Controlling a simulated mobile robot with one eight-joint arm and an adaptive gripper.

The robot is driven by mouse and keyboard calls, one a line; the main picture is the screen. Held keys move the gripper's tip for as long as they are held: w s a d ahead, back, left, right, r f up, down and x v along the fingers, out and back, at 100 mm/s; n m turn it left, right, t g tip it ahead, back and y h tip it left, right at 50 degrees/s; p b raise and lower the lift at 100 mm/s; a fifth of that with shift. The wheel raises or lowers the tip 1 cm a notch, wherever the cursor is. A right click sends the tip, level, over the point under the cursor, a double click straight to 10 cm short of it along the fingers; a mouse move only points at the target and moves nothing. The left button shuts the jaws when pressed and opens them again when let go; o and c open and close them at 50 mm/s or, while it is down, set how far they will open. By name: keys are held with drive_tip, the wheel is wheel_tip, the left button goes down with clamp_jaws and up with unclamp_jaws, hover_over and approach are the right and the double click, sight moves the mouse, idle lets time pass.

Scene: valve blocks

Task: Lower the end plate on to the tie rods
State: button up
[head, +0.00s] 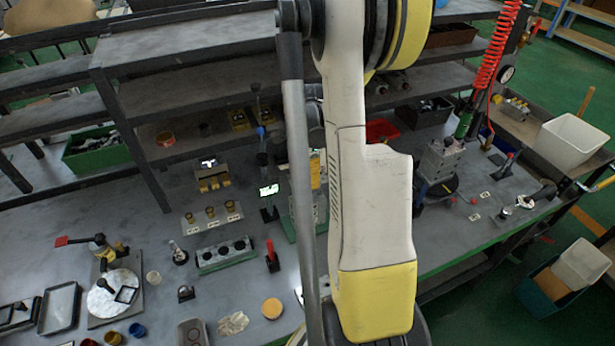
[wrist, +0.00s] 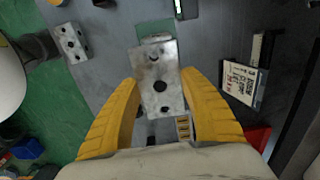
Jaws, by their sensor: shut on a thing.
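In the wrist view my gripper (wrist: 160,92) has its two yellow fingers closed on the sides of a grey metal end plate (wrist: 158,62). The plate has a large dark hole in the middle and smaller holes near its ends. A green base (wrist: 154,28) shows past the plate's far end, below it. The tie rods cannot be made out; the plate and fingers cover the area beneath. I cannot tell whether the plate touches anything below. In the head view my arm hides the gripper and the plate.
A grey block (head: 442,160) stands on the right. A written card (wrist: 243,82) is right of the plate.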

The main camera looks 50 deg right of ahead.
sight(307, 198)
drive_tip(key=shift+f, duration=0.15)
drive_tip(key=shift+f+b, duration=0.35)
drive_tip(key=shift+b, duration=0.1)
drive_tip(key=shift+f+b, duration=2.9)
drive_tip(key=shift+f, duration=0.4)
drive_tip(key=o, duration=1.4)
drive_tip(key=shift+o, duration=0.2)
drive_tip(key=shift+r, duration=0.15)
wheel_tip(307, 198, up, 12)
drive_tip(key=shift+f, duration=0.1)
drive_tip(key=shift+a, duration=0.1)
